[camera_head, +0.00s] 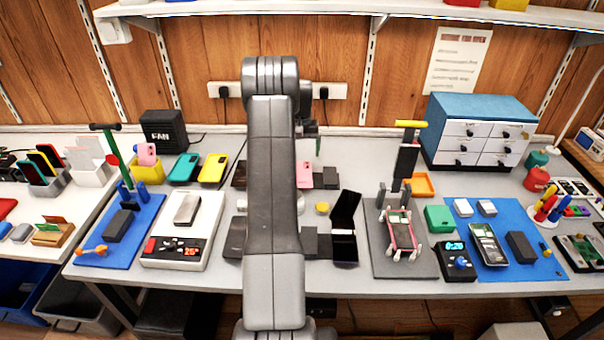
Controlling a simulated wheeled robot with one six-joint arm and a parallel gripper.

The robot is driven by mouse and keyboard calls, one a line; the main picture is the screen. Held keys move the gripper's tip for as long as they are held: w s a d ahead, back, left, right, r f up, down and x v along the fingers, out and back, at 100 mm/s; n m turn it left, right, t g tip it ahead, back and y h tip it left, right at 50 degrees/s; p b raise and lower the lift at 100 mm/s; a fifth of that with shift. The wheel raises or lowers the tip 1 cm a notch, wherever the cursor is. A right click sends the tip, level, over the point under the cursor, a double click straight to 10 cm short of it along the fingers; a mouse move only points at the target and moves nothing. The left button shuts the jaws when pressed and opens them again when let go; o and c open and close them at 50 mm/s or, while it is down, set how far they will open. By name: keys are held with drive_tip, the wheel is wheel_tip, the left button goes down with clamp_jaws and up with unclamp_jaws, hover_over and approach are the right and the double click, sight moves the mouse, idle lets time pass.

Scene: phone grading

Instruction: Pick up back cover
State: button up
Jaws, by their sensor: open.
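I cannot tell for sure which piece is the back cover. A pink panel (304,174) lies flat on the bench just right of my arm, partly hidden by it. My gripper (309,138) is mostly hidden behind my arm, above the back of the bench. It is open, and I see nothing held in it.
A white testing box (208,215) stands left of my arm. A black folding stand (344,226) and a grey fixture with a pink frame (400,230) stand right of it. A blue-topped drawer cabinet (480,130) fills the back right. Open bench is scarce.

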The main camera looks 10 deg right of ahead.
drive_tip(key=f, duration=0.2)
drive_tip(key=f+p, duration=0.1)
drive_tip(key=f, duration=0.4)
drive_tip(key=shift+s+d+f, duration=0.2)
drive_tip(key=shift+s+f, duration=0.05)
drive_tip(key=shift+c, duration=0.2)
drive_tip(key=c, duration=1)
